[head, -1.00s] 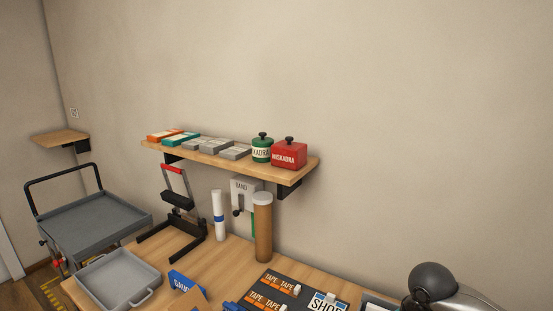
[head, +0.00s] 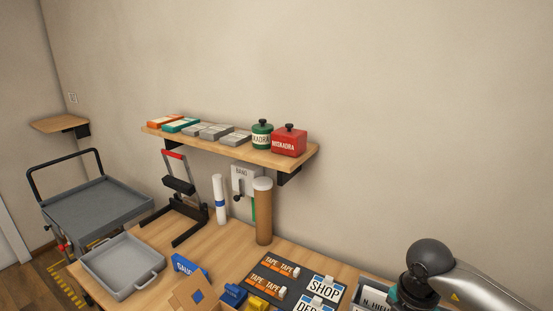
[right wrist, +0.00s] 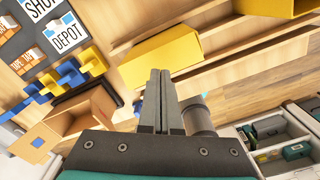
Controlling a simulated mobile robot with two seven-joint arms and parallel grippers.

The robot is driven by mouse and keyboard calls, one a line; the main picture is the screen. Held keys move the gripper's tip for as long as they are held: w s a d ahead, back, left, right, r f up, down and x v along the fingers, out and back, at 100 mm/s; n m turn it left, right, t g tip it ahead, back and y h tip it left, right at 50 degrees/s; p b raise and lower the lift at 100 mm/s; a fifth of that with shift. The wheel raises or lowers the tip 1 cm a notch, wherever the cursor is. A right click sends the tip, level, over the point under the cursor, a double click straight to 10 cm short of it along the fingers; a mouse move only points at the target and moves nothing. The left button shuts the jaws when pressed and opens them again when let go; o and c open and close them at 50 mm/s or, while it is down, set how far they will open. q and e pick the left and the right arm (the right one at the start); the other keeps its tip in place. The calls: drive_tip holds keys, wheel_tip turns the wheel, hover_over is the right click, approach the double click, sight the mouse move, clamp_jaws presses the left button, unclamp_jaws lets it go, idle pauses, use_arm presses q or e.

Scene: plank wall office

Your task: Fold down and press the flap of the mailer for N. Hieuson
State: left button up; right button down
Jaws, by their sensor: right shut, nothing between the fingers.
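A white label reading "N. HIEU..." (head: 374,297) shows at the bottom edge of the head view, partly covered by my right arm. What it is fixed to is mostly out of frame, and I cannot make out a mailer flap. My right gripper (right wrist: 160,98) is shut and empty in the right wrist view, its fingers together above the wooden furniture. In the head view my right arm comes in at the lower right, and the fingertips are not visible there. My left gripper is not in view.
The dark board with tape, SHOP and DEPOT labels (head: 275,268) lies on the table. An open cardboard box (head: 190,292), a grey tray (head: 122,262) and a cardboard tube (head: 263,215) are further left. A yellow box (right wrist: 160,56) shows in the wrist view.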

wheel_tip(320, 180, up, 5)
drive_tip(key=p, duration=0.3)
drive_tip(key=shift+p, duration=0.4)
drive_tip(key=shift+s+f, duration=0.1)
